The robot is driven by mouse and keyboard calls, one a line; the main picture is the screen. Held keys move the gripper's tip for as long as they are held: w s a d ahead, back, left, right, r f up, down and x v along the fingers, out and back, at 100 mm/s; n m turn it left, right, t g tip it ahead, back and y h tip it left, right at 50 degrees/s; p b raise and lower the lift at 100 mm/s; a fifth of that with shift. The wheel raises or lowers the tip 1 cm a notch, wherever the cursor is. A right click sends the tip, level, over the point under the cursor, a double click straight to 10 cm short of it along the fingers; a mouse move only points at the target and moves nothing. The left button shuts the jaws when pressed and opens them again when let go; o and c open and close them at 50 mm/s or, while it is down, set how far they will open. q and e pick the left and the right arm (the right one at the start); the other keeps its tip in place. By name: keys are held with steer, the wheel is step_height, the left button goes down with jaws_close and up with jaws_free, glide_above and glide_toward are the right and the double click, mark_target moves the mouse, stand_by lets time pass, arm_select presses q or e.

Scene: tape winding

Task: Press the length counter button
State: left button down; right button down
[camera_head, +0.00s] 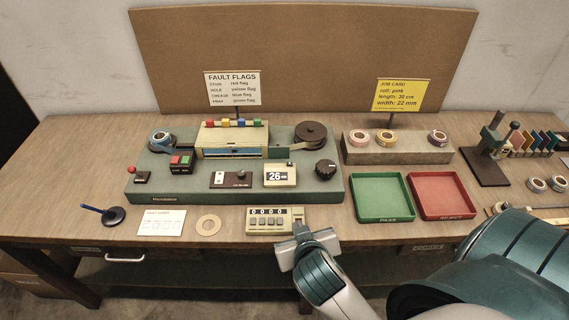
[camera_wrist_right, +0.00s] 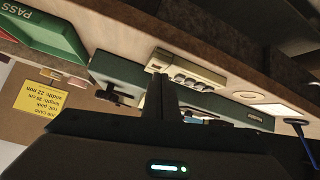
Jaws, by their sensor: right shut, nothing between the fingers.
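The length counter (camera_head: 268,221) is a cream box near the table's front edge, with a display reading 0000 and several grey keys below it. It also shows in the right wrist view (camera_wrist_right: 198,71), upside down. My right gripper (camera_head: 299,230) is shut and empty, with its fingertips at the counter's front right corner. In the right wrist view the dark fingers (camera_wrist_right: 168,86) overlap part of the counter. I cannot tell whether they touch it. My left gripper is not in view.
Behind the counter stands the green winding machine (camera_head: 218,188) with a display reading 26. A green tray (camera_head: 382,219) and a red tray (camera_head: 443,215) lie to the right. A cardboard ring (camera_head: 199,225) and a white card (camera_head: 161,223) lie to the left.

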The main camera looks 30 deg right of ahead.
steer(key=w+d+r+m+t+h, duration=0.1)
steer(key=w+r, duration=0.2)
steer(key=r, duration=0.3)
steer(key=w+r+m+t+h, duration=0.2)
steer(key=w+r, duration=0.1)
steer(key=r, duration=0.3)
steer(key=shift+w+d+r+m+t+h, duration=0.15)
steer(key=shift+w+d+m+t+h, duration=0.15)
steer(key=shift+d, duration=0.1)
steer(key=shift+w, duration=0.15)
steer(key=p, duration=0.3)
glide_above(290, 164)
steer(key=s+a, duration=0.2)
steer(key=s, duration=0.1)
step_height(290, 164, down, 2)
steer(key=shift+w+d, duration=0.15)
steer(key=shift+w+d+f+p, duration=0.15)
steer(key=shift+f+p, duration=0.1)
steer(key=shift+f, duration=0.35)
steer(key=shift+w+d+f+p, duration=0.1)
steer(key=shift+w+f+p, duration=0.1)
steer(key=shift+f, duration=0.4)
steer(key=shift+s+a+f, duration=0.1)
steer(key=shift+f, duration=1)
